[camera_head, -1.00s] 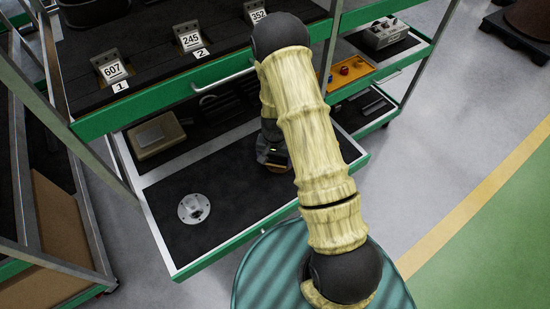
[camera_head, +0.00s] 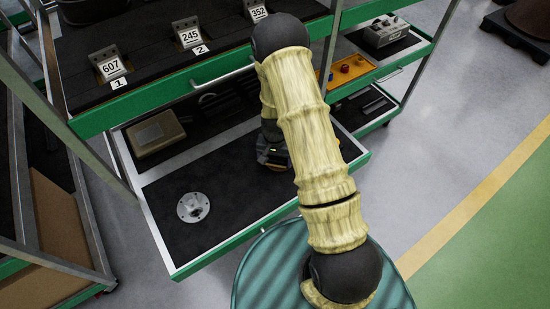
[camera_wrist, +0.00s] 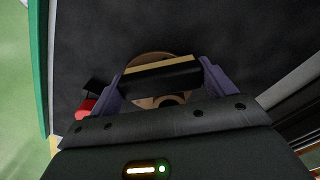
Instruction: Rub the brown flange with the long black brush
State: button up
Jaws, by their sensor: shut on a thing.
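In the wrist view my gripper (camera_wrist: 162,76) is shut on the long black brush (camera_wrist: 165,81), which lies crosswise between the fingers and shows a tan strip along its upper edge. The brown flange (camera_wrist: 149,102) is a round brown piece with a hole, directly behind and below the brush, partly covered by it. I cannot tell whether the brush touches it. In the head view my arm hides most of the gripper (camera_head: 272,150) and the brush, and only a sliver of brown shows beside it over the pulled-out black drawer (camera_head: 225,225).
A silver flange (camera_head: 193,207) lies on the drawer's left part. A tan box (camera_head: 156,134) sits behind it. A shelf with number plates (camera_head: 190,38) overhangs the drawer's back. A red object (camera_wrist: 86,108) shows beside the left finger. An orange tray (camera_head: 347,72) is further right.

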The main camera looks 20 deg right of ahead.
jog(key=shift+f, duration=0.4)
jog(key=shift+w+d+r, duration=0.1)
jog(key=shift+w+d, duration=0.2)
jog(key=shift+d, duration=0.5)
jog(key=shift+w+d+r, duration=0.1)
jog(key=shift+w+d, duration=0.15)
jog(key=shift+d, duration=0.5)
jog(key=shift+w+d+b, duration=0.25)
jog(key=shift+d, duration=0.55)
jog(key=shift+w+d+b, duration=0.2)
jog(key=shift+d+b, duration=0.05)
jog(key=shift+d, duration=0.5)
jog(key=shift+a, duration=0.1)
jog(key=shift+s+a+p, duration=0.15)
jog(key=shift+a+p, duration=0.1)
jog(key=shift+a, duration=0.4)
jog(key=shift+s+a+p, duration=0.15)
jog(key=shift+a+p, duration=0.05)
jog(key=shift+a, duration=0.4)
jog(key=shift+r, duration=0.1)
